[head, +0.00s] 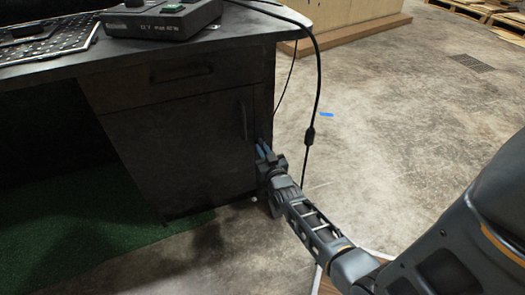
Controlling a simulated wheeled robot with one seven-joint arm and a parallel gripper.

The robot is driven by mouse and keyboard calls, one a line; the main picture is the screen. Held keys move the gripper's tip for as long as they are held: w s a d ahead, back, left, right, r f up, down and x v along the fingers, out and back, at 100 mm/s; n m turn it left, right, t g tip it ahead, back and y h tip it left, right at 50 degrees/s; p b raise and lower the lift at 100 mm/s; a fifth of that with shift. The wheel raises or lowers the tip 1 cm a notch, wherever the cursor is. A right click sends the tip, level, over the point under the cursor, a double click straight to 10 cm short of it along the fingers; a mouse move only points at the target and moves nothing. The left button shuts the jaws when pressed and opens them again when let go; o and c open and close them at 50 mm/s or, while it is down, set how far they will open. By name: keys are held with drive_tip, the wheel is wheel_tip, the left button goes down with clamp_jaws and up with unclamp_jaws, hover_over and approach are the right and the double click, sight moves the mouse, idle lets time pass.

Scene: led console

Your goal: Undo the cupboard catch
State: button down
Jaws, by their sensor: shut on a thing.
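The dark cupboard (170,155) stands under the desk top, and its door is closed. A dark vertical handle (243,121) is on the door's right side. My gripper (262,152) is at the cupboard's right front edge, below and right of the handle. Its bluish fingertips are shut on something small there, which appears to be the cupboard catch. The catch itself is hidden by the fingers and is too small to make out.
A drawer (155,82) sits above the door. A console box (160,18) and a perforated panel (45,42) are on the desk top (85,66). A black cable (318,85) hangs close to my gripper. Concrete floor (400,130) is open at the right.

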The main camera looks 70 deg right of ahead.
drive_tip(key=c, duration=1.1)
unclamp_jaws()
drive_tip(key=shift+c, duration=0.2)
drive_tip(key=p+v, duration=0.3)
drive_tip(key=v, duration=0.4)
drive_tip(key=shift+s+a, duration=0.25)
drive_tip(key=shift+s, duration=0.05)
